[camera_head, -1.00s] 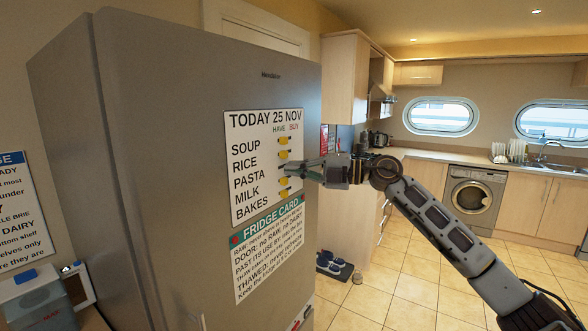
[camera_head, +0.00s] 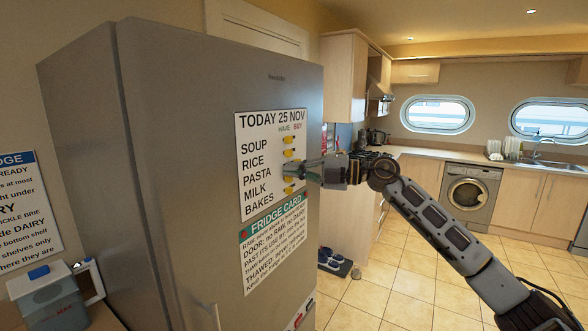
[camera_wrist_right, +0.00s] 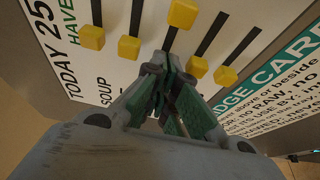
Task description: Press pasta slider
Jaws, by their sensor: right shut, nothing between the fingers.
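The shopping panel (camera_head: 250,200) on the fridge door lists SOUP, RICE, PASTA, MILK and BAKES, each with a yellow slider. In the right wrist view the pasta slider (camera_wrist_right: 183,13) is the middle one. It sits further along its slot, to the BUY side, than the soup slider (camera_wrist_right: 92,37), rice slider (camera_wrist_right: 129,47), milk slider (camera_wrist_right: 197,66) and bakes slider (camera_wrist_right: 226,75). My right gripper (camera_head: 303,168) is shut and empty at the pasta row, and hides that slider in the head view. Its fingertips (camera_wrist_right: 165,75) show beside the pasta slot; contact cannot be told. My left gripper is out of view.
A fridge card (camera_head: 275,245) is fixed below the panel on the fridge (camera_head: 185,130). A counter with a sink (camera_head: 540,147) and a washing machine (camera_head: 468,193) stand at the right. Shoes (camera_head: 332,258) lie on the floor. Open tiled floor lies right of the fridge.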

